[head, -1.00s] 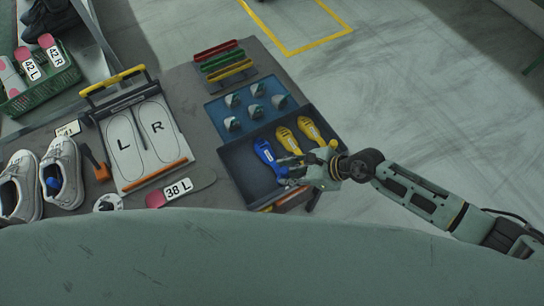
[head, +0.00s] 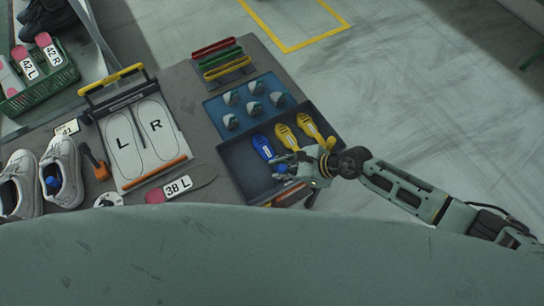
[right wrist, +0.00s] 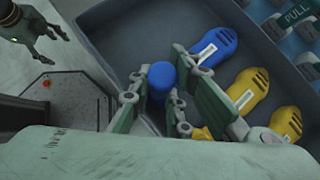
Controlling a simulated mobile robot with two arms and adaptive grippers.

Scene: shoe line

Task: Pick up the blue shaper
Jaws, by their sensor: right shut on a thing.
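The blue shaper (head: 263,147) lies in the dark tray (head: 237,178), left of two yellow shapers (head: 286,136). My right gripper (head: 283,168) is at the shaper's near end, low in the tray. In the right wrist view its fingers (right wrist: 158,101) are shut around the blue cylindrical end (right wrist: 160,78). The wide front part (right wrist: 213,46) of the blue shaper shows beyond the right finger, which hides the link between the two parts. I cannot see a gap under the shaper. My left gripper (right wrist: 48,36) hangs open and empty at the top left of the right wrist view.
A blue tray with several grey-green pieces (head: 231,122) adjoins the dark tray. Red, green and yellow bars (head: 225,60) lie behind. To the left are the L/R board (head: 122,143), a 38 L insole (head: 200,176) and white shoes (head: 70,165). Floor right of the table is clear.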

